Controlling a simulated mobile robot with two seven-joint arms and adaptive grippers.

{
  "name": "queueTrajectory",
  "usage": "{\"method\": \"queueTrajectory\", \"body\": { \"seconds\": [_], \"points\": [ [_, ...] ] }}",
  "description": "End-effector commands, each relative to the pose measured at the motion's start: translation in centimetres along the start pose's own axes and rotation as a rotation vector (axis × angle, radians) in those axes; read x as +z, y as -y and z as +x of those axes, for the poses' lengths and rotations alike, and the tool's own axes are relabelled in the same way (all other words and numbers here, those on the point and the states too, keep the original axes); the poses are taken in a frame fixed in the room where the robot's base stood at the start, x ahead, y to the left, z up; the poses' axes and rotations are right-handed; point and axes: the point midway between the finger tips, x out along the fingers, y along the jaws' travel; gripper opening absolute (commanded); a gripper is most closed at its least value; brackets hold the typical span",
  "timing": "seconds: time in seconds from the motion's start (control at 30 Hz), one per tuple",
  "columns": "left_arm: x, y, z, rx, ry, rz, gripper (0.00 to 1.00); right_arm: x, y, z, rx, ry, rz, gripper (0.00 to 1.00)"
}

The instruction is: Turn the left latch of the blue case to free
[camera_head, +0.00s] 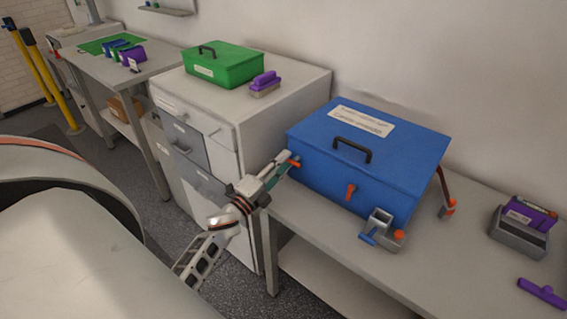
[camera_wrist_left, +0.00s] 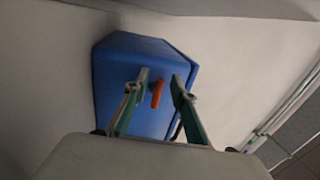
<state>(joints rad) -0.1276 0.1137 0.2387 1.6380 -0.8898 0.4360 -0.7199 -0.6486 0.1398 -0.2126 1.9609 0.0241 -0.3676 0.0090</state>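The blue case (camera_head: 325,175) stands shut on the bench, with a black handle and a white label on its lid. An orange latch (camera_head: 294,162) is on its left side, and another orange latch (camera_head: 350,192) hangs on its front face. My left gripper (camera_head: 283,164) is at the case's left side, by the side latch. In the left wrist view, my left gripper (camera_wrist_left: 160,79) is open, its two green fingers on either side of the orange latch (camera_wrist_left: 157,94) on the blue case (camera_wrist_left: 115,75). Whether a finger touches the latch I cannot tell. My right gripper is not in view.
A grey block with an orange knob (camera_head: 398,235) stands before the case. A brown lever with an orange end (camera_head: 447,208) is at its right. A purple and grey device (camera_head: 520,235) and purple tool (camera_head: 542,291) lie farther right. A green case (camera_head: 225,66) sits on the cabinet (camera_head: 285,92).

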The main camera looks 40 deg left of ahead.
Motion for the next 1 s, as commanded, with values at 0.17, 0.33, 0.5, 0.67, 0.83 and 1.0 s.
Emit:
{"method": "queueTrajectory", "body": {
  "seconds": [0.17, 0.33, 0.5, 0.67, 0.83, 1.0],
  "points": [
    [0.0, 0.0, -0.1, 0.0, -0.001, 0.001, 0.25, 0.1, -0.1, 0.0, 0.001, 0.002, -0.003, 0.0],
    [0.0, -0.1, -1.6, 0.001, -0.001, 0.001, 0.25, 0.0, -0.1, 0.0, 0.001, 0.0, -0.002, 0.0],
    [0.0, -0.1, -5.0, 0.004, 0.0, 0.0, 0.25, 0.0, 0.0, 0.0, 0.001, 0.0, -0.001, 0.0],
    [0.0, -0.1, -8.2, 0.003, 0.001, 0.0, 0.25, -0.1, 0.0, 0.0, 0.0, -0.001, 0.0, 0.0],
    [0.0, 0.0, -10.7, 0.001, 0.0, -0.001, 0.25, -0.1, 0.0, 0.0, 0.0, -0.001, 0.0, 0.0],
    [0.0, 0.0, -11.8, 0.0, 0.0, 0.0, 0.25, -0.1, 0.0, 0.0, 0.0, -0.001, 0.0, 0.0]
  ]
}}
